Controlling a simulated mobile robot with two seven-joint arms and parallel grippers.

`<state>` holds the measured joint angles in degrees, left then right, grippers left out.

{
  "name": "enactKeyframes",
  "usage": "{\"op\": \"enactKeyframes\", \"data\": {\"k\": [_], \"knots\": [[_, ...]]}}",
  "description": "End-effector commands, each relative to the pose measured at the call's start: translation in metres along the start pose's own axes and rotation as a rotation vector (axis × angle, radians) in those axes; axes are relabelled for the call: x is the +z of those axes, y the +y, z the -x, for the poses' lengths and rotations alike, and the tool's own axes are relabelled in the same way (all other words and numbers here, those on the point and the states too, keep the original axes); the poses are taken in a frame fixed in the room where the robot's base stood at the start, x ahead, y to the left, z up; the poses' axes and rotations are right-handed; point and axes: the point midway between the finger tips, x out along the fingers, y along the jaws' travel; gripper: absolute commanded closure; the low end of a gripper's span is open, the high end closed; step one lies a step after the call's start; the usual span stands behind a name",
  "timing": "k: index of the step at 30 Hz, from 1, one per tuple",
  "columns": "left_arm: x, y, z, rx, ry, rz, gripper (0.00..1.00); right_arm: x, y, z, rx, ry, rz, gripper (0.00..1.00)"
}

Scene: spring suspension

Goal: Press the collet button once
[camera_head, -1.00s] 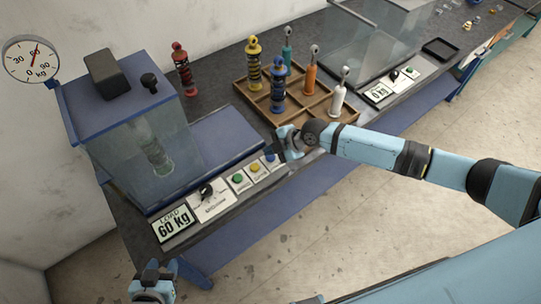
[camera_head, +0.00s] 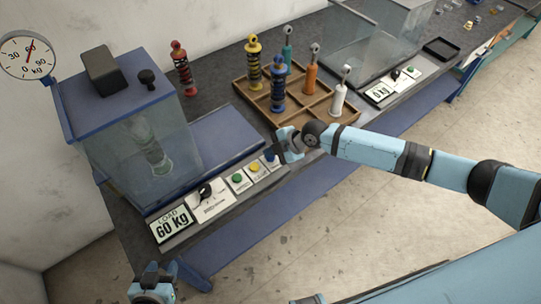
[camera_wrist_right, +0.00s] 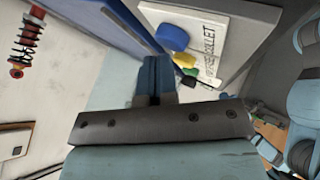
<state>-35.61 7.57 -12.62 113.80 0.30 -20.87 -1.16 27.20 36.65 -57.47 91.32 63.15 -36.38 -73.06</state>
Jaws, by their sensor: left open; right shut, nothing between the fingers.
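The blue collet button (camera_wrist_right: 172,37) shows in the right wrist view on a pale plate (camera_wrist_right: 225,22) lettered "COLLET". In the head view my right gripper (camera_head: 277,152) is at the right end of the button row and largely hides the blue button there. It is shut with nothing between its fingers. In the wrist view its fingertips (camera_wrist_right: 155,62) point towards the blue button and sit very close to it; I cannot tell whether they touch. My left gripper (camera_head: 153,285) is open at the bottom edge, away from the panel.
Beside the collet plate are a yellow button (camera_head: 254,167), a green button (camera_head: 238,178) and a black knob (camera_head: 205,190). The load display (camera_head: 171,224) reads 60 kg. The glass test box (camera_head: 150,150) holds a spring. A wooden tray (camera_head: 300,113) with several dampers stands behind the right gripper.

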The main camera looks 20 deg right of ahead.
Motion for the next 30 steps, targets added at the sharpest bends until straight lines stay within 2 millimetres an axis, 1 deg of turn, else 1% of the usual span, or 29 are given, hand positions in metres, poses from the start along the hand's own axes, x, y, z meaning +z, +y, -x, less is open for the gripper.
{"op": "enactKeyframes", "data": {"k": [13, 30], "knots": [[0.0047, -0.0001, -0.0034, 0.000, 0.001, 0.000, 0.57, 0.0028, -0.0028, -0.0038, 0.000, 0.000, 0.000, 1.00], [0.0054, -0.0001, -0.0041, 0.000, 0.006, 0.000, 0.57, 0.0046, -0.0049, -0.0061, -0.001, 0.000, 0.000, 1.00]]}}
